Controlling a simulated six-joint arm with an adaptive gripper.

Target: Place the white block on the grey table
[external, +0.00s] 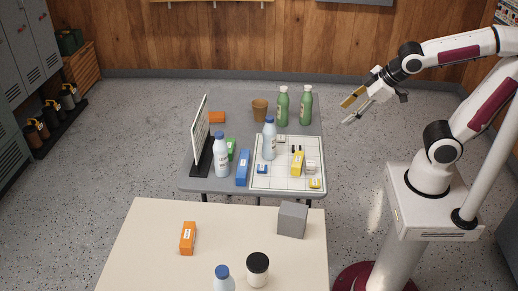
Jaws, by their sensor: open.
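The grey table (228,103) stands in the middle of the external view. A white gridded board (262,184) lies on its right part. A small whitish block (310,168) sits on the board near its right edge, beside a yellow box (297,162). Another small pale block (281,139) lies near the board's back edge, partly hidden by a bottle; its kind is too small to tell. My gripper (347,112) is open and empty, in the air to the right of the grey table, apart from both blocks.
On the grey table stand white bottles (221,158), green bottles (282,107), a brown cup (260,110), a blue box (242,168) and an upright panel (200,130). A cream table (150,240) in front holds a grey cube (292,219).

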